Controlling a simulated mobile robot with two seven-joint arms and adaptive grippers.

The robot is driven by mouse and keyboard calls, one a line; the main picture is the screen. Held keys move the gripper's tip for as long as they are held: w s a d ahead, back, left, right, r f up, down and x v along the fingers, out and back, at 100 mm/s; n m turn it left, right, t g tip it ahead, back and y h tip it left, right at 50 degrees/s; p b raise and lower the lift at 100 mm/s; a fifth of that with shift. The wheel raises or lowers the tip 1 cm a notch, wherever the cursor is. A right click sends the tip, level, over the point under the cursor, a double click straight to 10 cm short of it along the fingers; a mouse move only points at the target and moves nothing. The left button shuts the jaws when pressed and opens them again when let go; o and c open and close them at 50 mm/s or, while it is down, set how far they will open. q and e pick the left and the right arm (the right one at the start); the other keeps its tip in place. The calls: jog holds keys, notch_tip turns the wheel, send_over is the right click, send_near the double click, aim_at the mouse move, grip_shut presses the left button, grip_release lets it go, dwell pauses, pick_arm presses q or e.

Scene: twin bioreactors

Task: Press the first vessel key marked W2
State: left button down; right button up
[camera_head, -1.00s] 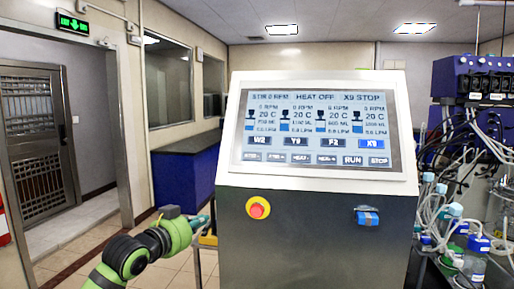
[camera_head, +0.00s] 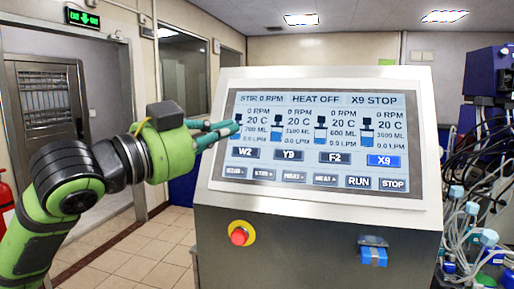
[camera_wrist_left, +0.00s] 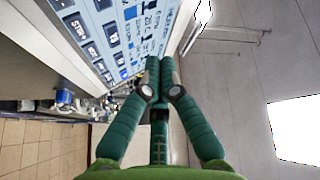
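The W2 key (camera_head: 245,153) is a dark button at the left end of the vessel key row on the tilted touchscreen (camera_head: 320,105). The X9 key (camera_head: 384,160) at the right end of that row is lit bright blue. My left gripper (camera_head: 236,128) is at the screen's left edge, above and slightly left of the W2 key. In the left wrist view its fingertips (camera_wrist_left: 160,66) are together, with nothing seen between them, and the screen (camera_wrist_left: 125,30) lies beside them. I cannot tell whether they touch it. My right gripper is not in view.
The console has a red stop knob (camera_head: 239,235) and a blue part (camera_head: 373,256) below the screen. Bottles and tubing (camera_head: 480,235) crowd the right side. Open tiled floor (camera_head: 130,245) lies at left.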

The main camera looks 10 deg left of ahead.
aim_at(246, 152)
pick_arm(q)
jog(key=w+f+b, duration=0.1)
jog(key=w+f, duration=0.3)
jog(key=w, duration=0.3)
jog(key=shift+f, duration=0.2)
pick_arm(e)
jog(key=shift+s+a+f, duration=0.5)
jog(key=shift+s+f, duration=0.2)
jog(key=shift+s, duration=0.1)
pick_arm(q)
jog(key=shift+a, duration=0.1)
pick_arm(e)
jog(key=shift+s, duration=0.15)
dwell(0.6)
pick_arm(q)
jog(key=shift+w, duration=0.15)
jog(key=shift+w+f, duration=0.2)
jog(key=shift+w, duration=0.1)
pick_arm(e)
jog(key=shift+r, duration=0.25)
